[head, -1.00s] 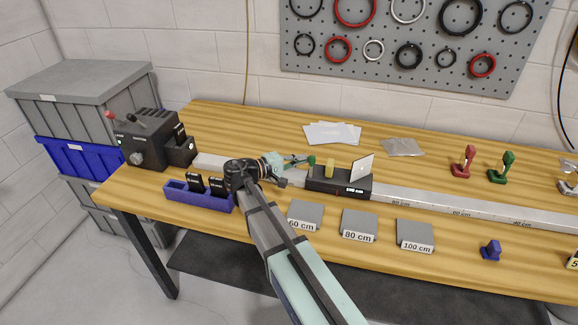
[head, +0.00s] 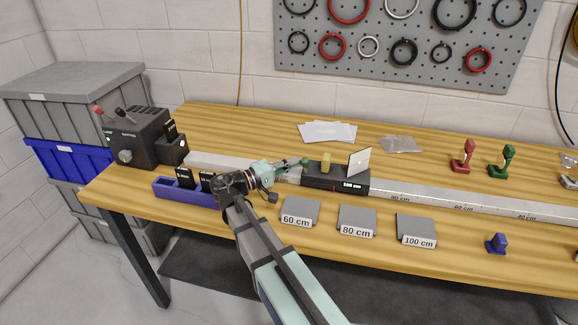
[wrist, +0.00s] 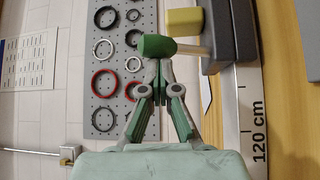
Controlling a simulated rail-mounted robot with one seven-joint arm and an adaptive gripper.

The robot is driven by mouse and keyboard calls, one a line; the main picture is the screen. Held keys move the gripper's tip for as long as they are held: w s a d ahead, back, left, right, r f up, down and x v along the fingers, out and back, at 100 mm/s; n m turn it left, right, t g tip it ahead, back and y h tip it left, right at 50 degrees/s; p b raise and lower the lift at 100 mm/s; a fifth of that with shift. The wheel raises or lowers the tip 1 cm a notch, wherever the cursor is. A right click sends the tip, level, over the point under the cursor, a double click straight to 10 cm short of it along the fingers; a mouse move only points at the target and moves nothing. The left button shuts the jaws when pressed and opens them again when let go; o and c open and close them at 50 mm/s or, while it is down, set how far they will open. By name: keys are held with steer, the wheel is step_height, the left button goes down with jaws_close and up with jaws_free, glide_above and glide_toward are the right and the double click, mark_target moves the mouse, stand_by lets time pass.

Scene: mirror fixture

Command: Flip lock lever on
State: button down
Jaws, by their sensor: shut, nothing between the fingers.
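The lock lever has a green knob (head: 305,161) on a pale shaft and sticks out at the left end of the dark carriage (head: 322,182). In the wrist view the green knob (wrist: 157,46) lies just past my fingertips, with its shaft running right toward the dark carriage (wrist: 222,30). My gripper (head: 293,164) is at the carriage's left end, beside the knob. In the wrist view my gripper (wrist: 160,82) has its fingertips together and holds nothing. The tips are close to the knob; I cannot tell whether they touch it.
The carriage carries a yellow block (head: 326,163) and a tilted white mirror plate (head: 359,161). It sits on a metal rail (head: 430,201) with cm marks. A purple holder (head: 187,196) with black cards and grey labelled blocks (head: 300,209) lie in front.

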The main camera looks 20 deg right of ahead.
steer(key=s+a, duration=0.1)
steer(key=a, duration=0.6)
steer(key=shift+a+f, duration=0.2)
steer(key=shift+f, duration=0.1)
